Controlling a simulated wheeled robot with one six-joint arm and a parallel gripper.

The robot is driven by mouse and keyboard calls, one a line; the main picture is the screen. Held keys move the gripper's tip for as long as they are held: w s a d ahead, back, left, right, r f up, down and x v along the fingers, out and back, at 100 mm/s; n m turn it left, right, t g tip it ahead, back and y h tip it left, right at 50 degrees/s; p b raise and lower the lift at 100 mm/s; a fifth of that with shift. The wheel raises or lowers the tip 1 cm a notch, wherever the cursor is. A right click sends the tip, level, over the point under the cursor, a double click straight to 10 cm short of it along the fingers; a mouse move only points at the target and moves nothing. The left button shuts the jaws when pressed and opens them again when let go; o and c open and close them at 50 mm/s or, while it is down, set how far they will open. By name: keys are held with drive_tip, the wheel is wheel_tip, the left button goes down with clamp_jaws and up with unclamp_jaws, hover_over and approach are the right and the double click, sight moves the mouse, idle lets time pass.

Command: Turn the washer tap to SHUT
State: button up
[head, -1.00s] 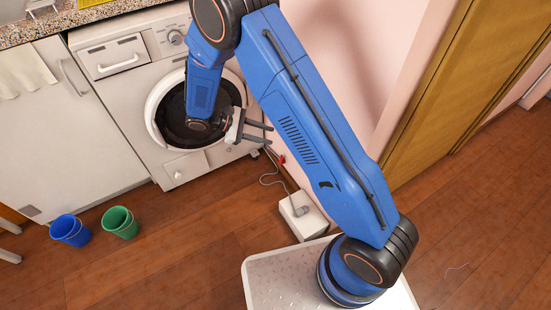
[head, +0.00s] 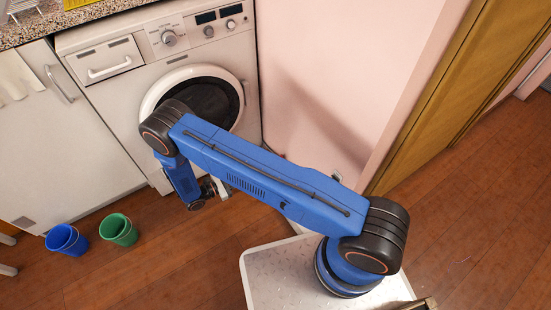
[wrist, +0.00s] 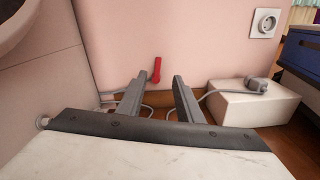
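The tap's red lever (wrist: 157,68) stands nearly upright in front of the pink wall in the wrist view, with a grey pipe or hose at its lower end. My gripper (wrist: 161,77) is open and empty. Its two grey fingers point towards the wall, and the lever shows between their tips, beyond them; I cannot tell the exact gap. In the head view the lever is hidden behind my arm. There my gripper (head: 220,188) is low, just in front of the washer (head: 232,60), and partly hidden by the arm.
A white box (wrist: 250,108) with a grey plug and cable sits right of the fingers. A wall socket (wrist: 265,22) is above it. A blue bucket (head: 66,240) and a green bucket (head: 118,230) stand on the floor at left. The washer's side is close at left in the wrist view.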

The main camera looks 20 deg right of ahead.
sight(281, 157)
drive_tip(key=shift+n+t, duration=0.3)
drive_tip(key=shift+t, duration=0.1)
drive_tip(key=x, duration=0.5)
drive_tip(key=f+x, duration=0.1)
drive_tip(key=x, duration=1.1)
drive_tip(key=shift+s+f, duration=0.1)
drive_tip(key=shift+f, duration=0.3)
clamp_jaws()
